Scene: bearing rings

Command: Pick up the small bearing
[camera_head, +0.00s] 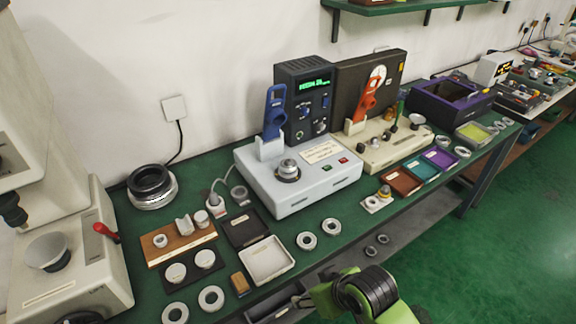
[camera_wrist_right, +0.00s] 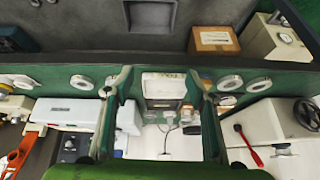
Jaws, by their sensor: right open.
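Several pale metal bearing rings lie on the green bench. One pair, a ring (camera_head: 306,233) and its neighbour (camera_head: 331,219), lies in front of the white test unit; another pair, a ring (camera_head: 211,306) and its neighbour (camera_head: 175,321), lies near the front left. In the right wrist view rings lie left (camera_wrist_right: 82,75) and right (camera_wrist_right: 230,91) of my fingers. Which is the small bearing I cannot tell. My right gripper (camera_wrist_right: 160,80) is open and empty, facing the bench edge and white tray (camera_wrist_right: 150,77). Its fingertips are unclear in the head view. My left gripper is out of view.
The white test unit (camera_head: 318,195) and a beige unit (camera_head: 385,155) stand along the wall. A white tray (camera_head: 267,278), dark tray (camera_head: 242,225) and small brown block (camera_head: 240,283) crowd the front. A cardboard box (camera_wrist_right: 214,43) sits below the bench.

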